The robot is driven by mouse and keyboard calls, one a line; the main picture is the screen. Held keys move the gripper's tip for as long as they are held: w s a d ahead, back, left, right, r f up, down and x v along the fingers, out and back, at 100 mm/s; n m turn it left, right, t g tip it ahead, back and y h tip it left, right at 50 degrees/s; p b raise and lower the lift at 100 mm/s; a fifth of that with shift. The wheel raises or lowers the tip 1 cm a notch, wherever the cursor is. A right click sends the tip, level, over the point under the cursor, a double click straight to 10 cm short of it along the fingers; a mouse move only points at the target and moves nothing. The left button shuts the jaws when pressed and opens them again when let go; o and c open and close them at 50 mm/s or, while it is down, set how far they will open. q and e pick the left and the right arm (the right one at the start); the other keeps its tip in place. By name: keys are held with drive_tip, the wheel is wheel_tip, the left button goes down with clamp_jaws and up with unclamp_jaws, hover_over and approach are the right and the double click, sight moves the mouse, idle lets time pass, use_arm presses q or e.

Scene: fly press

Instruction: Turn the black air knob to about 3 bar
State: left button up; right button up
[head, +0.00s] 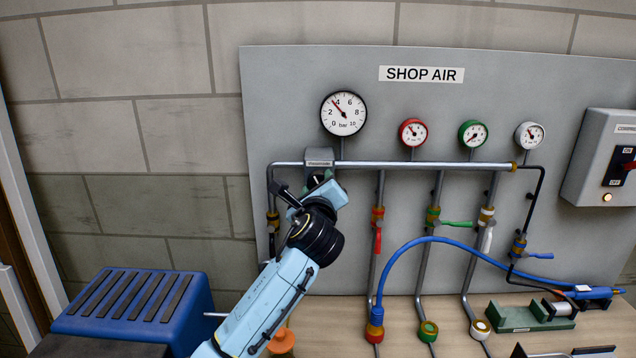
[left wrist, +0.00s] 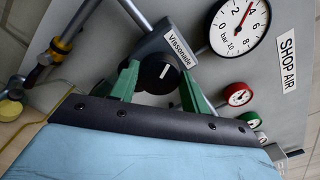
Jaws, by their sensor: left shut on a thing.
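The black air knob (left wrist: 153,76) sits under a grey block labelled "Vissonade" (left wrist: 175,45) in the left wrist view. A white mark shows on its face. My left gripper (left wrist: 160,85) has its green fingers on either side of the knob and is shut on it. In the head view my left gripper (head: 312,189) covers the knob below the grey block (head: 320,156). The large white bar gauge (head: 343,114) is above and to the right; its red needle points up and left, close to the 4. My right gripper is not in view.
Red (head: 413,132), green (head: 472,133) and grey (head: 530,135) small gauges stand along the pipe. A blue hose (head: 430,240) arcs below. A switch box (head: 603,158) is at right.

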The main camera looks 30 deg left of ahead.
use_arm(q)
drive_tip(key=shift+n, duration=0.5)
drive_tip(key=o, duration=1)
drive_tip(key=b+v, duration=0.1)
drive_tip(key=v, duration=1.2)
drive_tip(key=shift+s+b, duration=0.2)
drive_tip(key=shift+b, duration=0.15)
drive_tip(key=shift+d, duration=0.1)
